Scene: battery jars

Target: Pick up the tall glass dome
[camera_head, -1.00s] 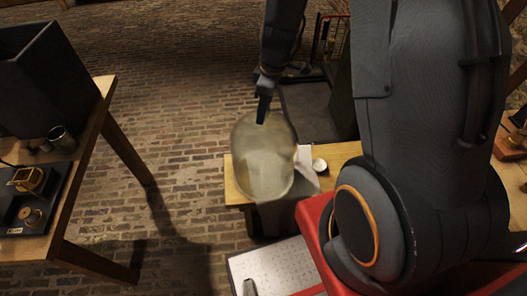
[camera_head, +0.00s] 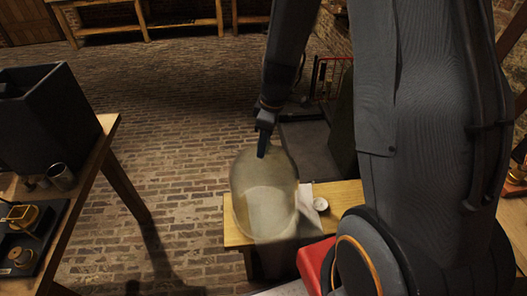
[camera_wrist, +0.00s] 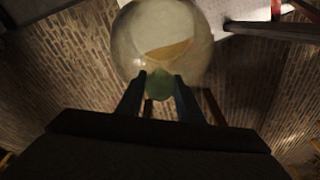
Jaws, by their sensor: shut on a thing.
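The tall glass dome (camera_head: 264,205) is a large clear, slightly yellowish vessel in the middle of the head view. My gripper (camera_head: 263,145) is at its top, shut on it, and the dome hangs below. In the wrist view the dome (camera_wrist: 163,40) shows beyond the fingers. The two fingertips of my gripper (camera_wrist: 160,82) are on either side of a greenish knob at its near end. The dome overlaps the small wooden table behind it in the head view; I cannot tell whether its lower rim touches anything.
A small wooden table (camera_head: 345,195) holds a white cloth or paper (camera_head: 306,200) and a small round white item (camera_head: 320,204). At left, another wooden table (camera_head: 99,147) bears a dark open box (camera_head: 50,120), a metal cup (camera_head: 61,177) and a black tray with brass parts. Brick floor lies open between.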

